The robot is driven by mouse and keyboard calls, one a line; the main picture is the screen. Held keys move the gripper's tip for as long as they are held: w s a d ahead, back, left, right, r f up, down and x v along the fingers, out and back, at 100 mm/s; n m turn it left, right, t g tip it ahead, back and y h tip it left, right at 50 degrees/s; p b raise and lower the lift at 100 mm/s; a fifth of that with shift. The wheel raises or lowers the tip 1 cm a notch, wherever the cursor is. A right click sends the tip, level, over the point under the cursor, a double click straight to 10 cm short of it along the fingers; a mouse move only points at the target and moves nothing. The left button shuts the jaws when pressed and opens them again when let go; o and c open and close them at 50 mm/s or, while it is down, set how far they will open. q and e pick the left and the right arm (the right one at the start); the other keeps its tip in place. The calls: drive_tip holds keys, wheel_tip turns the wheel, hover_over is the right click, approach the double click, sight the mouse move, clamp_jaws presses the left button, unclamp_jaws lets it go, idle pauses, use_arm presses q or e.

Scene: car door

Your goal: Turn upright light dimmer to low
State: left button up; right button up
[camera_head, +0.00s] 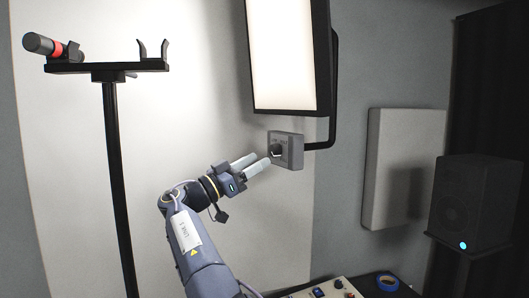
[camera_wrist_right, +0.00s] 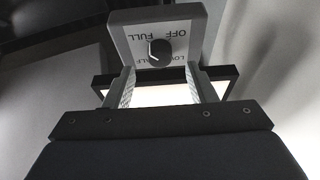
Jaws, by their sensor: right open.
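The dimmer (camera_head: 288,150) is a grey box beside the lower edge of a lit light panel (camera_head: 287,60), with a dark round knob (camera_head: 277,151) on its face. In the right wrist view the knob (camera_wrist_right: 160,50) has upside-down labels around it: FULL, OFF, LOW and partly hidden HALF. A pale mark on the knob seems to point lower left, towards HALF. My right gripper (camera_head: 263,160) is open, with its fingertips just short of the knob. In the wrist view its fingers (camera_wrist_right: 160,72) lie either side of the knob's line, empty. My left gripper is out of view.
A black stand (camera_head: 112,150) with a crossbar and a red-banded microphone (camera_head: 45,46) stands at left. A black bracket (camera_head: 333,100) runs beside the panel. A dark speaker (camera_head: 470,205) and a grey wall pad (camera_head: 400,165) are at right. Blue tape (camera_head: 387,281) lies below.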

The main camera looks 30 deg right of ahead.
sight(272, 153)
drive_tip(key=p+x, duration=0.1)
drive_tip(key=x, duration=0.3)
drive_tip(key=shift+d, duration=0.15)
drive_tip(key=c, duration=1)
drive_tip(key=shift+s+f+n+b, duration=0.1)
drive_tip(key=shift+f+n+b, duration=0.1)
drive_tip(key=shift+n+b, duration=0.4)
drive_tip(key=n+t+b, duration=0.1)
drive_tip(key=n+t, duration=0.1)
drive_tip(key=n, duration=0.1)
drive_tip(key=shift+s+b, duration=0.1)
drive_tip(key=shift+b, duration=0.2)
drive_tip(key=n+t+y+b, duration=0.1)
drive_tip(key=n, duration=0.2)
drive_tip(key=shift+s+r, duration=0.1)
drive_tip(key=shift+r+n+t+y, duration=0.1)
drive_tip(key=shift+n+t+y, duration=0.2)
drive_tip(key=shift+n+t, duration=0.9)
drive_tip(key=shift+n+g, duration=0.3)
drive_tip(key=shift+n, duration=0.1)
